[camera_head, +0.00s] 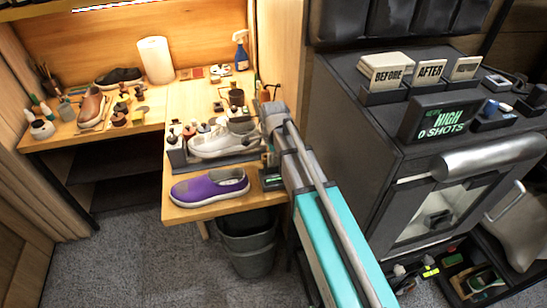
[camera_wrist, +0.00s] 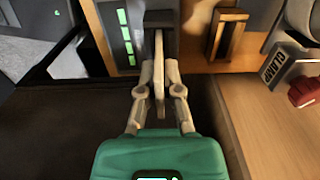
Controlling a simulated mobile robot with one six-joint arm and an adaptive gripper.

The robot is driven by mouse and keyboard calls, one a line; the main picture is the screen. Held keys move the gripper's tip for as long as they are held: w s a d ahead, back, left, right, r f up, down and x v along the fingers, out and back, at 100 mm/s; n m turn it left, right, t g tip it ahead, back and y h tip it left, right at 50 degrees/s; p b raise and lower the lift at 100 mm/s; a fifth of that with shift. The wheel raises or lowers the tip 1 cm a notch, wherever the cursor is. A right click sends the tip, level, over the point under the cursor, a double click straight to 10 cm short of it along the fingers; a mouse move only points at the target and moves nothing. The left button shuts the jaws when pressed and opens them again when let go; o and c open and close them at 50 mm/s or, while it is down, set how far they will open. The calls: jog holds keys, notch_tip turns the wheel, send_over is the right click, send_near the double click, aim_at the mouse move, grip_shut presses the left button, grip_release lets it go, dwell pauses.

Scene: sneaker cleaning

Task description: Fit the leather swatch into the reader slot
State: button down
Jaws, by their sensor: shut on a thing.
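In the wrist view my gripper (camera_wrist: 159,82) is shut on the leather swatch (camera_wrist: 159,70), a thin tan strip seen edge-on between the two pale fingers. The swatch points away from my gripper, toward a dark slotted block (camera_wrist: 158,20). Its far end meets or overlaps the block's front; I cannot tell how deep it sits. Just left of the block is the black reader panel (camera_wrist: 124,36) with several green bars. In the head view the dark reader (camera_head: 271,180) shows at the bench's right edge, next to my arm, which hides my fingers and the swatch.
A wooden frame-like holder (camera_wrist: 227,34) stands right of the slot, with a block marked CLAMP (camera_wrist: 285,66) farther right. On the bench are a white sneaker (camera_head: 222,140) and a purple shoe (camera_head: 208,187). A dark cabinet (camera_head: 400,170) stands right of my arm; a bin (camera_head: 247,240) is below.

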jog(key=shift+f+b, duration=0.45)
jog(key=shift+f, duration=0.05)
jog(key=c, duration=0.7)
grip_release()
jog(key=shift+r, duration=0.25)
notch_tip(320, 180, up, 9)
jog(key=p, duration=0.9)
jog(key=shift+p, duration=0.3)
dwell(0.4)
